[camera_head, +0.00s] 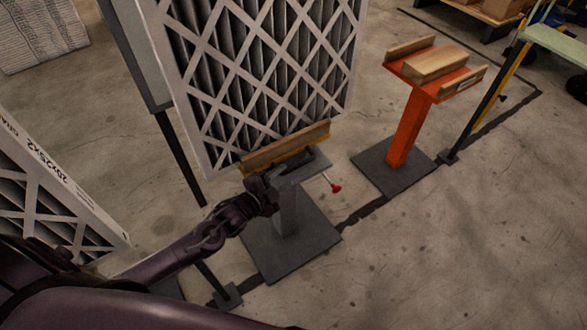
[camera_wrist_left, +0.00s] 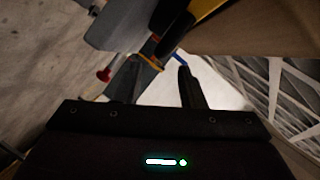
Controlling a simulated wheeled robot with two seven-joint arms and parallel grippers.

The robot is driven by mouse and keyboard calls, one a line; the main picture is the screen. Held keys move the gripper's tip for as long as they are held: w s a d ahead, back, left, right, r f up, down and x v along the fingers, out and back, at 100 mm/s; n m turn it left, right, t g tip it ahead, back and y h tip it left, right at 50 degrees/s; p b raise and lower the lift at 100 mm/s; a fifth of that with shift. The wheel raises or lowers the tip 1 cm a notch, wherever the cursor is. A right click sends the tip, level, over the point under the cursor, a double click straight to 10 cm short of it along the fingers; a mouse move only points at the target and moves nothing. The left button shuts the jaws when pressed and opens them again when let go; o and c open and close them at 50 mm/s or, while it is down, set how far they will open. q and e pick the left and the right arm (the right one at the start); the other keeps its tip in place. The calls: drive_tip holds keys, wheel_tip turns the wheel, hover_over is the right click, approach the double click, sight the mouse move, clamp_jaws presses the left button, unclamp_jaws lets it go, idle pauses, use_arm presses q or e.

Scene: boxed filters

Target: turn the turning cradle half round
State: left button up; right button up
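The turning cradle (camera_head: 287,147), with a wooden front lip and yellow edge, sits on a grey pedestal (camera_head: 288,212). A large pleated filter (camera_head: 255,75) stands in it, leaning slightly. A red-knobbed lever (camera_head: 335,188) sticks out at its right; the red knob also shows in the left wrist view (camera_wrist_left: 104,75). My left gripper (camera_head: 262,190) is at the cradle's lower left, close against its underside. In the left wrist view a dark finger (camera_wrist_left: 187,85) is beside the yellow edge; whether it closes on anything is unclear. My right gripper is out of view.
An orange stand (camera_head: 405,130) with a wooden-lipped top is at the right. Another filter (camera_head: 50,190) stands at the left edge. Thin dark posts stand at left and right, the left one (camera_head: 180,155) near my arm. Concrete floor is clear at lower right.

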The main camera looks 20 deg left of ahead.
sight(293, 169)
use_arm(q)
drive_tip(key=x, duration=0.5)
drive_tip(key=shift+w+d+f+b, duration=0.1)
drive_tip(key=shift+w+d+b, duration=0.05)
drive_tip(key=shift+w+b, duration=0.25)
clamp_jaws()
